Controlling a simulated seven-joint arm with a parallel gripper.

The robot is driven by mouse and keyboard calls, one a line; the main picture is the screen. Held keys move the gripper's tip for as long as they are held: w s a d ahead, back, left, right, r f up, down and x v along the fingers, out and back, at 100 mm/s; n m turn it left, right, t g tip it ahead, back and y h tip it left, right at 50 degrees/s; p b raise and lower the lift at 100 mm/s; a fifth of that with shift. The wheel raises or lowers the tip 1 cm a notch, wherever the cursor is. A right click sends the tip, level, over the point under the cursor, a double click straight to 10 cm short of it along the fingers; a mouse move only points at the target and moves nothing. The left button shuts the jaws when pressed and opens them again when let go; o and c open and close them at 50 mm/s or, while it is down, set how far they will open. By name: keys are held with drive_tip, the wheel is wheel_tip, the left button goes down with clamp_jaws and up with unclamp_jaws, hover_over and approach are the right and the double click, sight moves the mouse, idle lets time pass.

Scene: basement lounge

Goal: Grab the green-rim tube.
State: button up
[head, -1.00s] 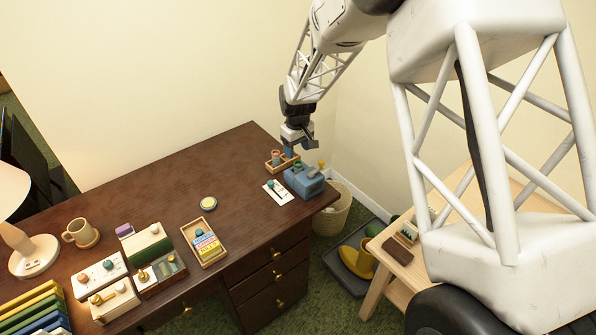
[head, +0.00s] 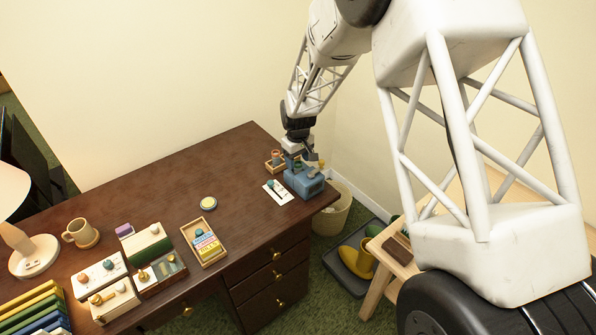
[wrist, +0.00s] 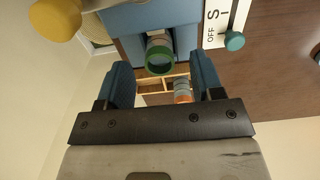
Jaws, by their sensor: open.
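The green-rim tube (wrist: 159,60) shows its green ring end in the wrist view, with a pale tube body behind it. It sits at the blue block-like device (head: 306,184). My gripper (wrist: 163,78) is open, with one blue finger to each side of the space just short of the green rim. No contact with the tube shows. In the head view my gripper (head: 299,160) is low over the back of the blue device and hides most of the tube there.
A wooden divided tray (head: 274,164) with an orange-banded tube (wrist: 182,90) stands close behind the device. A yellow knob (wrist: 55,17) sticks up from the device. A white switch plate (head: 278,192) lies left of it. The desk's right edge is near, with a bin (head: 332,212) below.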

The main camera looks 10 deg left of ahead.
sight(298, 163)
drive_tip(key=shift+f, duration=1.45)
drive_tip(key=c, duration=1.1)
drive_tip(key=shift+o, duration=0.2)
drive_tip(key=shift+r, duration=0.1)
drive_tip(key=shift+r, duration=4.95)
